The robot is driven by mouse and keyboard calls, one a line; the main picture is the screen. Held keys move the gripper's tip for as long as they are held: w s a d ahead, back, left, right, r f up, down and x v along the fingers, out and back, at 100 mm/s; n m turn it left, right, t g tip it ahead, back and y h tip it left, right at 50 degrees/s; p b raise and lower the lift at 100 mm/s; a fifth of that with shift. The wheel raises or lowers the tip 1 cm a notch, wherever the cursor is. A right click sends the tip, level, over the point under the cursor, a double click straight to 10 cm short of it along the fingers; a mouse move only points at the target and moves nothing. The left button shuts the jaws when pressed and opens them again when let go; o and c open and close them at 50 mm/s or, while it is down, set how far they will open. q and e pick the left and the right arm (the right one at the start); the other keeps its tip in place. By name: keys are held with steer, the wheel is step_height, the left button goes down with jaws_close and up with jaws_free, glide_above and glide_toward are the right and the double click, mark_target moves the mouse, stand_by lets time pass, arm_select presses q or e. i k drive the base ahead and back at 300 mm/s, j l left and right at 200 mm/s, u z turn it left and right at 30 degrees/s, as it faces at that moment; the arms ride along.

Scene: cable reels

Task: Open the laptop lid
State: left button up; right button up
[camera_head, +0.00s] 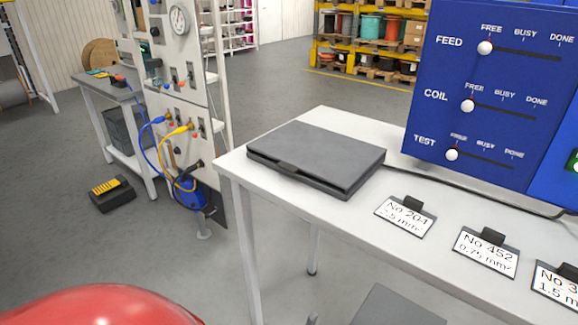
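A dark grey laptop (316,156) lies flat on the left part of a white table (340,117). Its lid is down, and a small notch or latch shows at the middle of its front edge. A dark cable runs from behind its right side along the table. Neither of my grippers can be made out in the head view, and nothing touches the laptop.
Labelled clip plates, such as one reading No 204 (405,215), lie right of the laptop. A blue panel (490,90) with white sliders stands behind them. A test cabinet (185,90) with blue and yellow cables stands left. Floor between is free.

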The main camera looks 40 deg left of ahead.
mark_target(340, 160)
steer(key=k+j+u, duration=0.1)
steer(key=u, duration=0.8)
